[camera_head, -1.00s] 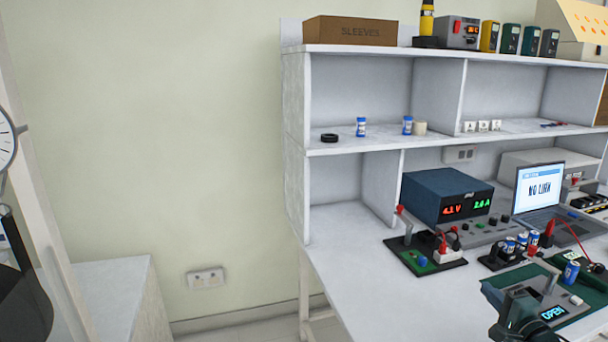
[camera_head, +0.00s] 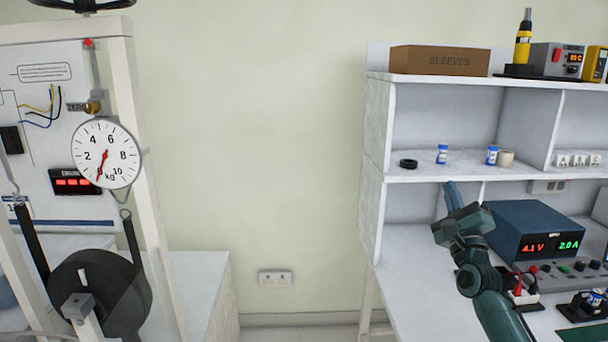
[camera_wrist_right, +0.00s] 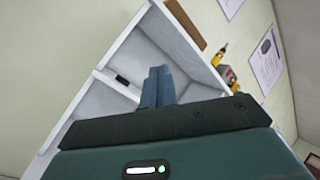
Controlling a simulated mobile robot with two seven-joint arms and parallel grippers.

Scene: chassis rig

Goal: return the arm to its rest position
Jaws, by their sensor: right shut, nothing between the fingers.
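My right arm (camera_head: 483,285) comes up from the lower right in the head view, in front of the white bench. Its right gripper (camera_head: 452,192) points up and slightly left, with its blue-grey fingers together and nothing between them. In the right wrist view the two fingers (camera_wrist_right: 158,86) lie side by side, closed, with the shelf behind them. The gripper appears in front of the lower shelf opening, left of the blue power supply (camera_head: 545,232). My left gripper does not show.
The white shelf unit (camera_head: 440,88) carries a cardboard sleeves box (camera_head: 440,59), a black ring (camera_head: 408,163) and small blue-and-white cylinders. At left stands a white frame with a dial scale (camera_head: 107,153) and a black wheel (camera_head: 100,290). Bare wall lies between frame and bench.

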